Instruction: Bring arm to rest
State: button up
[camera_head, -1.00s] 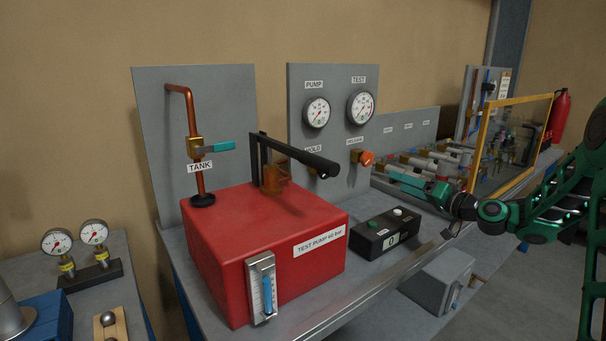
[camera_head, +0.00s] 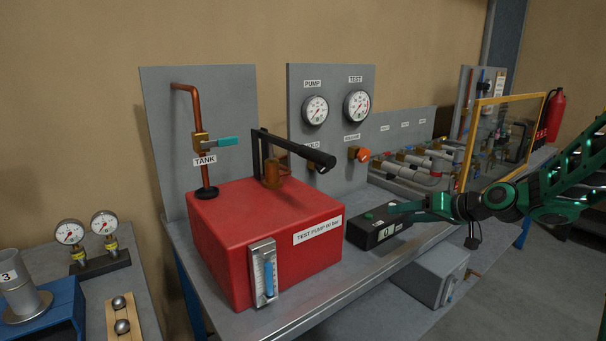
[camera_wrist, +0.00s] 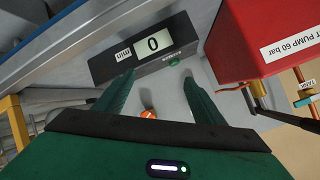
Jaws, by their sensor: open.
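My gripper (camera_head: 405,208) is green and reaches in from the right in the head view, over the black box with the digital display. In the wrist view my gripper (camera_wrist: 158,100) has its two fingers apart with nothing held between them. The black display box (camera_head: 370,235) stands on the bench right of the red test pump, and its display reads 0. It also shows in the wrist view (camera_wrist: 180,62), beyond the fingertips. In the head view the fingers partly cover the box's top; I cannot tell whether they touch it.
The red test pump (camera_head: 225,225) with a black lever (camera_head: 300,150) stands left of my gripper. A panel with two gauges (camera_head: 335,85) and an orange knob (camera_head: 363,155) rises behind. A yellow-framed clear screen (camera_head: 500,135) and pipes (camera_head: 420,165) lie to the right.

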jog(key=s+d+f+m+g+h, duration=0.1)
jog(key=s+d+m+g+h, duration=0.1)
jog(key=s, duration=1.3)
jog(key=s+d+f+m+g+h, duration=0.1)
jog(key=s+d+g, duration=0.3)
jog(key=s, duration=1.1)
jog(key=s+d+f+m+g+h, duration=0.1)
jog(key=s+d+m+g+h, duration=0.3)
jog(key=s, duration=1.1)
jog(key=shift+d+f, duration=0.15)
jog(key=shift+d, duration=0.4)
jog(key=shift+w+f, duration=0.25)
jog(key=shift+w, duration=0.35)
